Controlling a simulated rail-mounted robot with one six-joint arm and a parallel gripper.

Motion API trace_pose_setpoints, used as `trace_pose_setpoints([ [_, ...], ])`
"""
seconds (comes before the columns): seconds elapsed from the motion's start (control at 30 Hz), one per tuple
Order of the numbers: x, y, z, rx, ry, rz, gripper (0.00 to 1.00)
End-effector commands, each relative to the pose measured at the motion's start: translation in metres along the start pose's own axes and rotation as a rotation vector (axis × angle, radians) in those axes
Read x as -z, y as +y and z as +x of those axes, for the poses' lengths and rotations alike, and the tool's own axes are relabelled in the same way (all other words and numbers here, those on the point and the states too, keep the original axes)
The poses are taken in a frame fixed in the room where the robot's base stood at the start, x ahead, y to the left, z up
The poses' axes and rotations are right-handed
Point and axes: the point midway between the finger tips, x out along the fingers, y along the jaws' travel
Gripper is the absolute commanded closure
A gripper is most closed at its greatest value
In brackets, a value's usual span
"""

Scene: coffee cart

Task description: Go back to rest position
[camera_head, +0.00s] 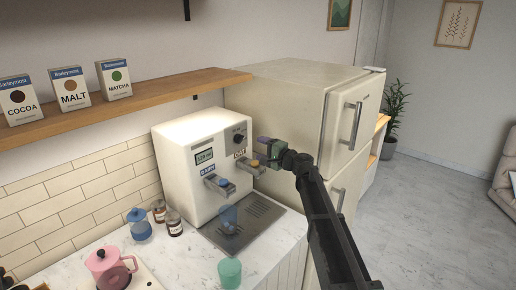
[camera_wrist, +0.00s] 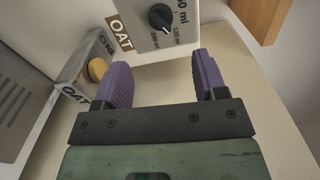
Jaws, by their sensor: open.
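My gripper (camera_head: 268,148) has purple fingertips and is at the right side of the white drink machine (camera_head: 190,145), by its OAT label. In the wrist view my gripper (camera_wrist: 166,82) is open, with nothing between its fingers. The dial (camera_wrist: 162,18) and OAT label (camera_wrist: 121,33) of the machine lie ahead of it. The OAT dispenser with an orange button (camera_wrist: 97,69) is just left of the left finger; I cannot tell if they touch. My dark arm reaches in from the lower right in the head view.
A cream fridge (camera_head: 290,105) stands right behind my gripper. A blue cup (camera_head: 229,217) is on the drip tray (camera_head: 250,228). A green cup (camera_head: 229,272), pink kettle (camera_head: 108,268) and jars (camera_head: 174,223) stand on the counter. A wooden shelf (camera_head: 140,108) holds boxes. The floor at right is clear.

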Motion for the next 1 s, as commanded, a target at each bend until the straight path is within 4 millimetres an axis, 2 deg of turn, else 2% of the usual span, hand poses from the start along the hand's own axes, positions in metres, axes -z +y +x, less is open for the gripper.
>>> trace_pose_setpoints([
  [0.17,-0.009,0.006,-0.001,-0.034,-0.048,-0.036,0.35],
  [0.27,-0.044,0.037,-0.024,-0.197,-0.157,-0.168,0.35],
  [0.37,-0.091,0.088,-0.083,-0.463,-0.289,-0.331,0.35],
  [0.4,-0.107,0.11,-0.115,-0.587,-0.338,-0.39,0.35],
  [0.47,-0.127,0.139,-0.165,-0.774,-0.401,-0.461,0.35],
  [0.5,-0.138,0.155,-0.2,-0.898,-0.436,-0.497,0.35],
  [0.57,-0.154,0.175,-0.254,-1.079,-0.476,-0.537,0.35],
  [0.6,-0.162,0.184,-0.287,-1.189,-0.494,-0.554,0.35],
  [0.7,-0.179,0.197,-0.356,-1.409,-0.512,-0.574,0.35],
  [0.8,-0.19,0.201,-0.396,-1.521,-0.499,-0.584,0.35],
  [0.83,-0.192,0.202,-0.402,-1.533,-0.493,-0.586,0.35],
  [1.0,-0.19,0.203,-0.406,-1.531,-0.483,-0.578,0.35],
])
